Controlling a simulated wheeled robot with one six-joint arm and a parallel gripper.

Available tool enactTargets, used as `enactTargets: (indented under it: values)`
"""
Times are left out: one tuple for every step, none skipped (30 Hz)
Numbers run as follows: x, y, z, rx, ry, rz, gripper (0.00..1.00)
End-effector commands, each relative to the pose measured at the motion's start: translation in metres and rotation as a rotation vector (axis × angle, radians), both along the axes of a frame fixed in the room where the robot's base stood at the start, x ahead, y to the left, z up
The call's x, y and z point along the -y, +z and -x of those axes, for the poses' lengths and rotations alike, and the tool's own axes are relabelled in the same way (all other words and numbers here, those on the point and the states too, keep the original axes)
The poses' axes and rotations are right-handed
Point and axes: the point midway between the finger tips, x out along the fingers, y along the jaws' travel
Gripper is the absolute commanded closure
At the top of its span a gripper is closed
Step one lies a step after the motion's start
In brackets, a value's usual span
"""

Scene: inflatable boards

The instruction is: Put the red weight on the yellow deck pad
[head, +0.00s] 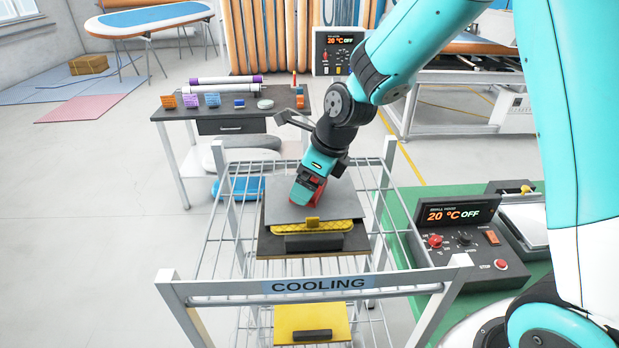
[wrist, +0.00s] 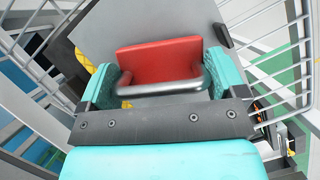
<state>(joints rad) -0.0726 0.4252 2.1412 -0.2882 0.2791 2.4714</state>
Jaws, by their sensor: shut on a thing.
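The red weight (wrist: 160,62), a block with a grey metal bar handle, is between the fingers of my gripper (head: 308,190). In the wrist view the teal fingers are at either end of the handle, shut on the weight. In the head view the weight (head: 311,183) is mostly hidden by my gripper. It is at a flat grey plate (head: 338,202); I cannot tell if it touches it. A yellow textured pad (head: 350,237) shows under the plate's front edge, on a dark board in the cooling rack. Another yellow board (head: 312,318) lies on the lower shelf.
The white wire rack (head: 205,292) labelled COOLING surrounds the stack with raised rails and posts. A control box (head: 458,240) stands on a green bench at the right. A dark table (head: 225,108) with small coloured blocks stands behind at left. Floor at left is clear.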

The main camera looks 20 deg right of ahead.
Motion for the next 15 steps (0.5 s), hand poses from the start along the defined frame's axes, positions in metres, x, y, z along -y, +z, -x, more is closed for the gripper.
enactTargets:
  values:
    - [-0.0001, 0.001, -0.0005, 0.002, 0.001, -0.001, 0.58]
    - [-0.0001, 0.001, -0.0005, 0.002, 0.001, -0.001, 0.58]
    - [-0.0001, 0.0008, -0.0005, 0.002, 0.0, -0.001, 0.58]
    - [-0.0001, 0.0007, -0.0005, 0.002, 0.0, -0.001, 0.58]
    - [-0.0001, 0.0005, -0.0005, 0.002, 0.0, -0.001, 0.58]
    - [-0.0001, -0.0001, -0.0005, 0.002, 0.0, -0.001, 0.58]
    - [0.0, -0.0005, -0.0005, 0.002, 0.0, -0.001, 0.58]
    - [0.0, -0.0011, -0.0005, 0.002, 0.0, -0.001, 0.58]
    - [0.0, -0.0018, -0.0005, 0.002, 0.0, -0.001, 0.58]
    - [0.0, -0.0025, -0.0004, 0.002, 0.0, -0.001, 0.58]
    - [0.0, -0.003, -0.0004, 0.002, 0.0, -0.001, 0.58]
    - [0.0, -0.0039, -0.0004, 0.001, 0.0, 0.0, 0.58]
    - [0.0, -0.0045, -0.0004, 0.001, 0.0, 0.0, 0.58]
    - [0.0, -0.0051, -0.0004, 0.001, 0.0, 0.0, 0.58]
    - [0.0, -0.0059, -0.0004, 0.001, 0.0, 0.0, 0.58]
